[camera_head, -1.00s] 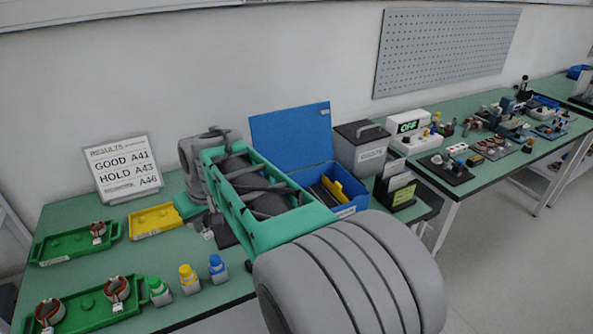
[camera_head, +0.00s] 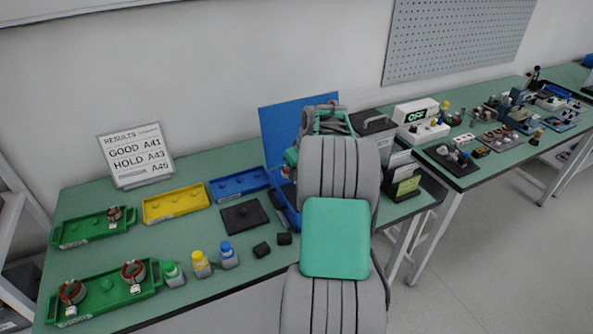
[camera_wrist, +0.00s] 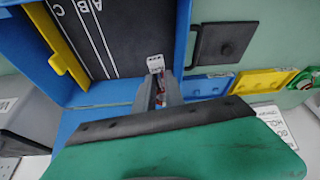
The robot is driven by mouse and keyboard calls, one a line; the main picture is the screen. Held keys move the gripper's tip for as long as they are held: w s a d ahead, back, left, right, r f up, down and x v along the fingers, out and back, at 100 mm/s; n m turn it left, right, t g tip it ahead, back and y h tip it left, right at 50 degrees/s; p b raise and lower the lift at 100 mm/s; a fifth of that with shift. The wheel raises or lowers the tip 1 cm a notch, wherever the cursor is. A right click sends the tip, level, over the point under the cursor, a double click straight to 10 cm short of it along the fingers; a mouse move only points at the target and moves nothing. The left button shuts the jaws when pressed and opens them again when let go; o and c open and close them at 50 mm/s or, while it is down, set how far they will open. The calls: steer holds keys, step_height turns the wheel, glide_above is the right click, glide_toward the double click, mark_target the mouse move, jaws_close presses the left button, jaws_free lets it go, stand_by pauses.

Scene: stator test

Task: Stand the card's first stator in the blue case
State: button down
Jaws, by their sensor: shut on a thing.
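The results card (camera_head: 135,157) reads GOOD A41, HOLD A43, A46. The blue case (camera_head: 290,130) stands open, its box mostly hidden by my arm. In the wrist view its dark inside (camera_wrist: 95,30) has white lines and letters A, B, C, with a yellow piece (camera_wrist: 62,55) at one side. My gripper (camera_wrist: 158,92) is shut on a stator, of which a little copper red and a white tag (camera_wrist: 155,63) show. The tag is too small to read. The stator appears by the case's right wall; its height above the floor cannot be told.
Stators sit on the far green tray (camera_head: 75,235) and near green tray (camera_head: 107,306). A yellow tray (camera_head: 176,203), blue tray (camera_head: 240,184), dark pad (camera_head: 244,217) and several capped bottles (camera_head: 200,264) share the table. A grey box (camera_head: 375,125) stands right of the case.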

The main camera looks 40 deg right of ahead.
steer(key=shift+f+b, duration=2.7)
steer(key=shift+f, duration=1.95)
steer(key=shift+f, duration=0.1)
steer(key=shift+f+b, duration=0.4)
steer(key=c, duration=1.3)
jaws_free()
steer(key=shift+c, duration=0.2)
steer(key=v, duration=0.7)
steer(key=shift+r+b, duration=0.35)
steer(key=shift+r, duration=0.05)
steer(key=shift+s, duration=0.15)
